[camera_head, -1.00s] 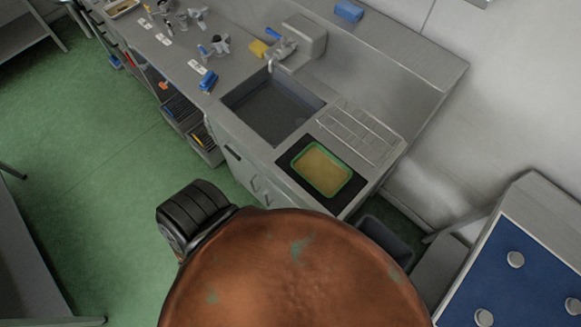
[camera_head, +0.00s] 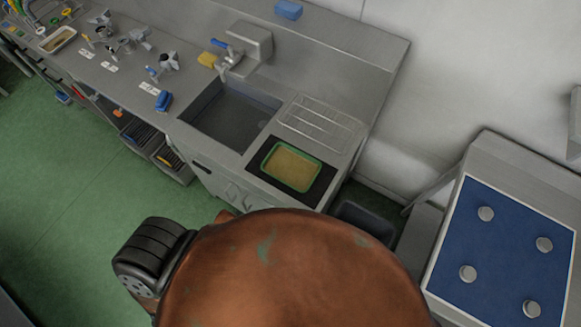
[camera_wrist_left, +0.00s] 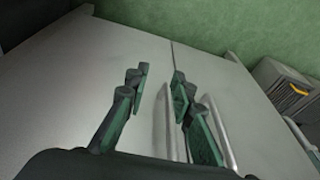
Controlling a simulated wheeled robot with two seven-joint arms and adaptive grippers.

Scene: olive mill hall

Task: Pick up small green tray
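The small green tray (camera_head: 291,166) has a green rim and a tan inside. It lies on a black mat (camera_head: 325,179) at the right end of the steel counter, beside the sink. My left gripper (camera_wrist_left: 160,85) shows in the left wrist view, its fingers apart with nothing between them. It faces a grey cabinet front with bar handles. The tray is not in the left wrist view. Neither gripper shows in the head view, where my copper-coloured body fills the lower middle.
The sink (camera_head: 230,115) and a wire rack (camera_head: 318,124) adjoin the mat. A blue brush (camera_head: 163,101) and a yellow sponge (camera_head: 208,60) lie on the counter. A blue-topped unit with grey knobs (camera_head: 505,250) stands at the right. Green floor (camera_head: 70,190) is open at the left.

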